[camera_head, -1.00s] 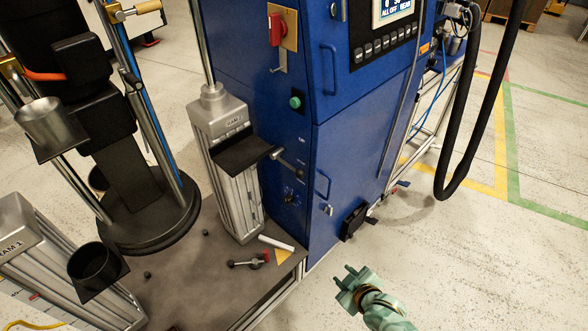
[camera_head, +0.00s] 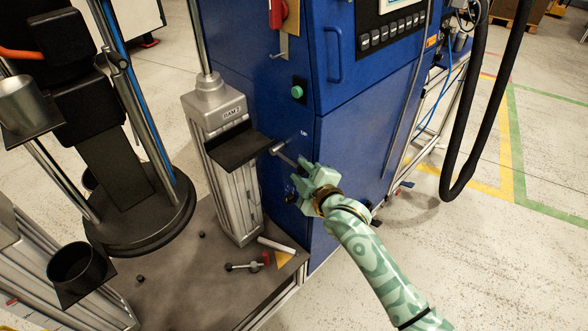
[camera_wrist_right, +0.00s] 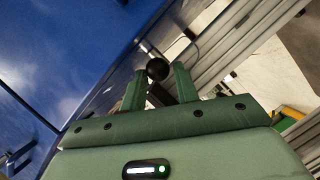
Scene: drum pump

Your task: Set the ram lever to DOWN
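The ram lever (camera_head: 285,156) is a short metal rod on the side of the blue cabinet. In the head view it slants down to the right from its hub, and its far end is hidden behind my right gripper (camera_head: 306,172). In the right wrist view the lever's black ball knob (camera_wrist_right: 157,69) sits between the tips of my right gripper (camera_wrist_right: 160,72). The two fingers are apart, with visible gaps beside the knob. My left gripper is not in view.
The silver ram column (camera_head: 233,190) with a black plate (camera_head: 238,148) stands left of the lever. A green button (camera_head: 297,92) and red switch (camera_head: 278,14) are above. A small red-ended tool (camera_head: 248,266) lies on the bench. Open floor lies to the right.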

